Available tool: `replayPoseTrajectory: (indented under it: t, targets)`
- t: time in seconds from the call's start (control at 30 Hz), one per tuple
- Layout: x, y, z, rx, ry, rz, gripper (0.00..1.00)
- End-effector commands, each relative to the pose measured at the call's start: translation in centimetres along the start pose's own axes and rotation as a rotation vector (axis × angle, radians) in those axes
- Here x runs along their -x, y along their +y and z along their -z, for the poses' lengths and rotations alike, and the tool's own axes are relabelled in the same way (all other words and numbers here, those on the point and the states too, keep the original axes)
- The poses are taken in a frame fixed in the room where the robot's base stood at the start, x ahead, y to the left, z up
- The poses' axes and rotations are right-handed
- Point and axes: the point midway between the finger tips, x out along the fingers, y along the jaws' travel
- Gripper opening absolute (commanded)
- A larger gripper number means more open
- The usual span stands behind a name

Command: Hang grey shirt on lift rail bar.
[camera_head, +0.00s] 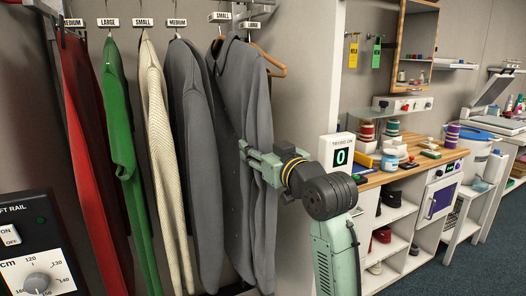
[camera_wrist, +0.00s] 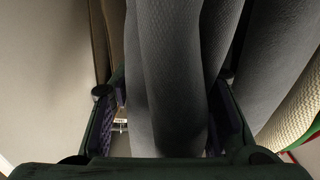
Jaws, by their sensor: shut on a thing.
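A grey shirt (camera_head: 245,125) hangs on a wooden hanger (camera_head: 277,62) at the right end of the row of clothes. Its top is near the small and large size tags. My gripper (camera_head: 250,158) is at the right side of the shirt, about mid-height, and is shut on its grey cloth. In the wrist view, folds of grey cloth (camera_wrist: 165,70) run between the two dark fingers of my gripper (camera_wrist: 165,105). The lift rail bar is mostly cut off by the top edge of the head view. Whether the hanger's hook rests on it cannot be told.
Another grey garment (camera_head: 193,130), a cream sweater (camera_head: 157,120), a green garment (camera_head: 117,110) and a red one (camera_head: 88,130) hang to the left. A lift rail control panel (camera_head: 35,245) stands at lower left. A wooden-topped workbench (camera_head: 435,160) with shelves stands at right.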

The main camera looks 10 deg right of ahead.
Motion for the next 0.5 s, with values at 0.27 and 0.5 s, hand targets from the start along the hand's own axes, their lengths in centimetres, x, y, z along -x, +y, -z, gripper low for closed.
replayPoseTrajectory:
  t: [0.27,0.5]
  targets:
    - [-2.3,0.0,0.1,0.0,0.0,0.003,0.0]
    - [-4.2,0.1,0.0,-0.001,0.0,0.002,0.0]
